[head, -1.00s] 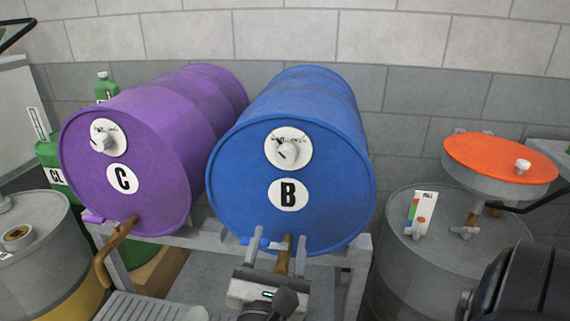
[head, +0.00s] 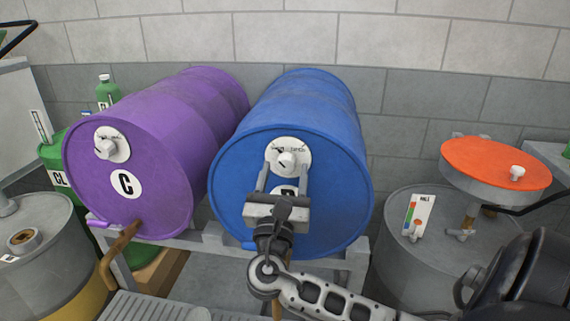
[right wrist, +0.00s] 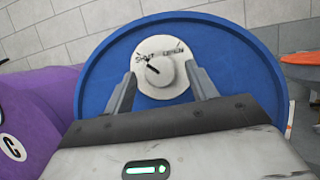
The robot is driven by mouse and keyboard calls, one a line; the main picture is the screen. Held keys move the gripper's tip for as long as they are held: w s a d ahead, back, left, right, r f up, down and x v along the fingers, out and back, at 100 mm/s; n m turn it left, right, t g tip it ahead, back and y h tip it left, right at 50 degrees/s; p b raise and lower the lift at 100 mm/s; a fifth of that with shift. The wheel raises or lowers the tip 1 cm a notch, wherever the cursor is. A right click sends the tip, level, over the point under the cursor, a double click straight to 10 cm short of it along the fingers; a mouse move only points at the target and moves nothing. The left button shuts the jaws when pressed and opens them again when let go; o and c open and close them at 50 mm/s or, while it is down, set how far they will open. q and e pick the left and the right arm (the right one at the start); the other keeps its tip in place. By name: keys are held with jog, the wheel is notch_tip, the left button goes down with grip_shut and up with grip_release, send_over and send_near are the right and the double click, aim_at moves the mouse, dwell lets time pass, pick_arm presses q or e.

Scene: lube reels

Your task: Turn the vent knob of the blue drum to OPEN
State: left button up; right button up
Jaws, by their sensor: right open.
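The blue drum (head: 335,130) lies on its side on a grey rack, its round end facing me, with a "B" label partly hidden by my gripper. Its vent knob (head: 287,160) is a pale knob on a white round dial. In the right wrist view the knob (right wrist: 158,71) has a dark pointer aimed up and left, toward the SHUT lettering; OPEN is lettered at the upper right. My right gripper (head: 285,168) is open and empty, its fingers pointing at the dial, one on each side of the knob. I cannot tell whether they touch the drum. My left gripper is out of view.
A purple drum (head: 155,135) marked "C" with a similar knob lies close on the left. A grey drum (head: 400,260) and an orange-topped pan (head: 495,163) stand at the right. A brown tap (head: 120,245) sticks out below the purple drum.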

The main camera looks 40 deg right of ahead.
jog(key=shift+w+d+r, duration=0.3)
jog(key=shift+w+d, duration=0.1)
jog(key=shift+d, duration=0.15)
jog(key=c, duration=1)
